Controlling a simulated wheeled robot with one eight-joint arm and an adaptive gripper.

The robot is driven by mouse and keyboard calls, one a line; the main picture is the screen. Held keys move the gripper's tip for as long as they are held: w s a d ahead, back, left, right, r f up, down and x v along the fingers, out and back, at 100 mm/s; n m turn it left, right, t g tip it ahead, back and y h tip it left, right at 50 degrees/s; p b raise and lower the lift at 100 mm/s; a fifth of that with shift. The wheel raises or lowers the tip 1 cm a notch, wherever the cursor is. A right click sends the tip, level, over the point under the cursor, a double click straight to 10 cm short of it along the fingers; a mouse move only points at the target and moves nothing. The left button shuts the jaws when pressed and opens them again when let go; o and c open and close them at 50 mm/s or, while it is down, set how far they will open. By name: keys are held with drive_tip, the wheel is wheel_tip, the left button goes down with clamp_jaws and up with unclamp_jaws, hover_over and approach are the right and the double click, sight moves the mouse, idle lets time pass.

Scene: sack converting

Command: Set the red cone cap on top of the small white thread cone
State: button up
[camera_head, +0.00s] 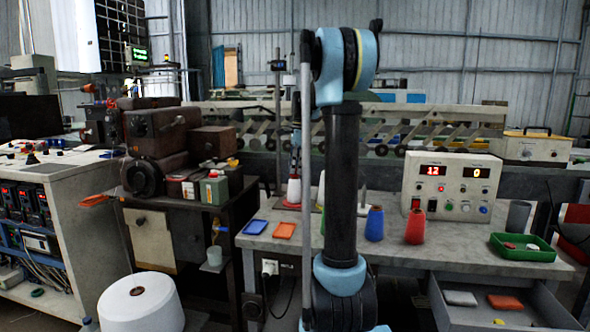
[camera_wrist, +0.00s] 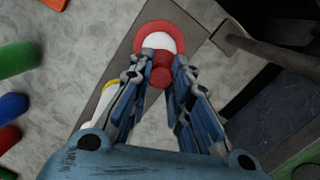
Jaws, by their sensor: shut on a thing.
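My gripper (camera_wrist: 160,80) is shut on a small red cap (camera_wrist: 160,74), whose rounded end shows between the fingertips in the wrist view. Beyond the cap is a white thread cone (camera_wrist: 151,41) with a red ring around its base. In the head view this white cone (camera_head: 293,189) stands upright near the left of the grey table, and my gripper (camera_head: 294,165) is over it. The cap lines up roughly with the cone in the wrist view. I cannot tell whether the cap touches the cone's top. The cap is not clear in the head view.
A blue cone (camera_head: 374,224) and a red cone (camera_head: 415,227) stand to the right. A blue card (camera_head: 255,227) and an orange card (camera_head: 284,230) lie in front. A control box (camera_head: 450,185) and green tray (camera_head: 522,247) are further right. A drawer (camera_head: 470,314) is open.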

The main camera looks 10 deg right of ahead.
drive_tip(key=shift+f, duration=0.4)
drive_tip(key=o, duration=0.9)
drive_tip(key=shift+c, duration=0.2)
wheel_tip(320, 180, up, 12)
drive_tip(key=d, duration=0.1)
drive_tip(key=shift+d, duration=0.15)
drive_tip(key=shift+f, duration=0.15)
